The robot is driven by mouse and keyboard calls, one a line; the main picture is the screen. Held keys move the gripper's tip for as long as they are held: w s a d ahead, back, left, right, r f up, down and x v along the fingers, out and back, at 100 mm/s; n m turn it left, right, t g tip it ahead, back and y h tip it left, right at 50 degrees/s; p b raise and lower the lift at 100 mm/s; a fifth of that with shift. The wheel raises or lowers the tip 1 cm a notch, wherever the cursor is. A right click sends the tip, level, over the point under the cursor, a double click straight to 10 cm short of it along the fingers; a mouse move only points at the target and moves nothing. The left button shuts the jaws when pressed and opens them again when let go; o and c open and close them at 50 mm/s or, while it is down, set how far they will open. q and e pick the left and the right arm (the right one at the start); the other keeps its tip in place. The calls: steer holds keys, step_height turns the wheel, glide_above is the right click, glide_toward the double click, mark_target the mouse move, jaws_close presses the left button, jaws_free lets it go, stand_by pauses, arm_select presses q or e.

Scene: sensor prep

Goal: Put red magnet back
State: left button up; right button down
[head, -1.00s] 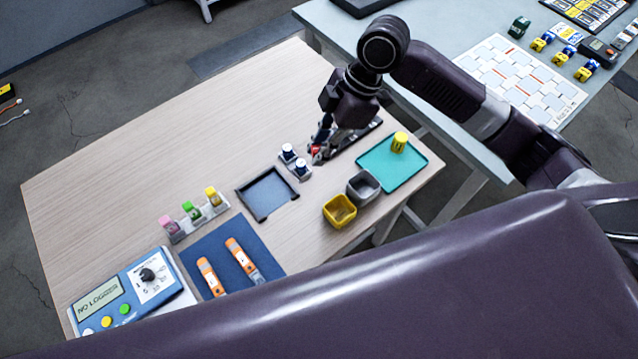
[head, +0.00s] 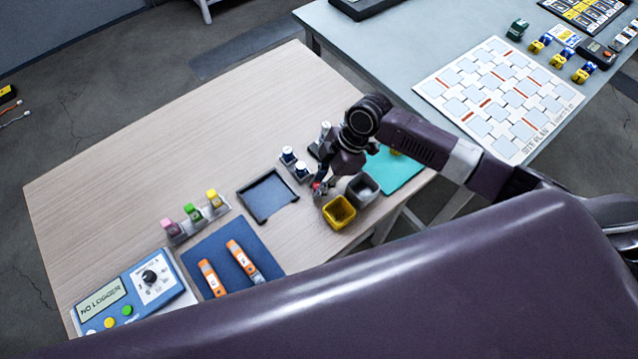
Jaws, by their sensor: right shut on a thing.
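My right gripper (head: 319,192) is shut on a small red thing, the red magnet (head: 316,186), of which only a little shows between the fingers. The gripper points down just behind and left of the yellow bin (head: 339,212) and left of the grey bin (head: 362,190). Whether the magnet touches anything below is not clear. A dark rack (head: 315,150) behind the gripper is mostly hidden by my right arm. My left gripper is not in view.
A dark square tray (head: 267,196) lies left of the bins. A teal tray (head: 403,172) is partly covered by my arm. A blue mat (head: 228,283) with orange tools, colored bottles (head: 194,213) and a logger box (head: 132,294) are at left. The back of the wooden table is clear.

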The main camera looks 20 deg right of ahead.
steer(key=c, duration=1.8)
jaws_free()
steer(key=shift+c, duration=0.2)
steer(key=b+v, duration=0.1)
steer(key=v, duration=1.1)
steer(key=shift+s+a, duration=0.1)
